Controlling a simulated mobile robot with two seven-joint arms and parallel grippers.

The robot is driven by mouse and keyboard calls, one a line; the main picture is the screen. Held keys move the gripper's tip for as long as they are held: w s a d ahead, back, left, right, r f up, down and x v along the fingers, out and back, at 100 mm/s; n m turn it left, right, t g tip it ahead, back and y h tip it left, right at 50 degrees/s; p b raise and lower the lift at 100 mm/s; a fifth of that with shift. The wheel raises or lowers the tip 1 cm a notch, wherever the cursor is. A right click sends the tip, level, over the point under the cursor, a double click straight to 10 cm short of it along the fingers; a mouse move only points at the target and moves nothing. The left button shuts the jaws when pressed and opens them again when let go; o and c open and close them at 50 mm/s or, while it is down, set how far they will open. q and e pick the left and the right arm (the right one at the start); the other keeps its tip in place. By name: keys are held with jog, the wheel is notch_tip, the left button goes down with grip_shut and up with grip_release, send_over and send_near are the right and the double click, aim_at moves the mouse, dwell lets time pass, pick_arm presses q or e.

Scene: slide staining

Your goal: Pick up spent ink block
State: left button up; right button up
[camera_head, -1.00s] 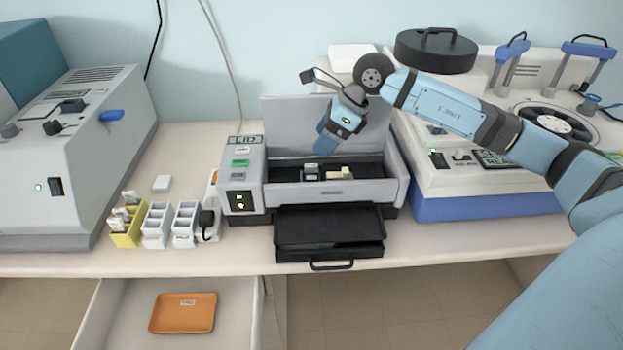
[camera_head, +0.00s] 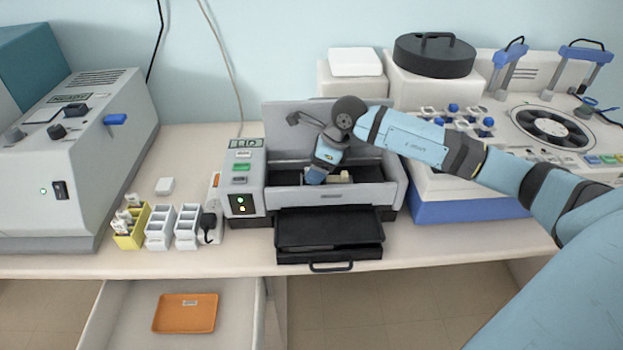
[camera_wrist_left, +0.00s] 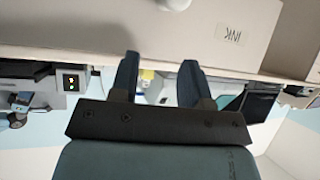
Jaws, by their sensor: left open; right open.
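The grey printer (camera_head: 284,198) stands open in the middle of the bench, its lid raised. Inside its dark bay lies a pale cream block (camera_head: 341,177); part of the bay is hidden by my right gripper. My right gripper (camera_head: 314,178) reaches down into the bay, just left of the cream block. Its fingertips are largely hidden, and I cannot tell whether it touches a block. My left gripper (camera_wrist_left: 158,72) shows only in the left wrist view. Its two fingers are apart with nothing between them.
An open drawer below holds an orange tray (camera_head: 186,327). Small white racks (camera_head: 160,227) and a yellow rack (camera_head: 131,238) stand to the left. A drawer front labelled INK (camera_wrist_left: 200,30) shows in the left wrist view.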

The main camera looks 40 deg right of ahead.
jog(key=x, duration=0.3)
jog(key=c, duration=0.7)
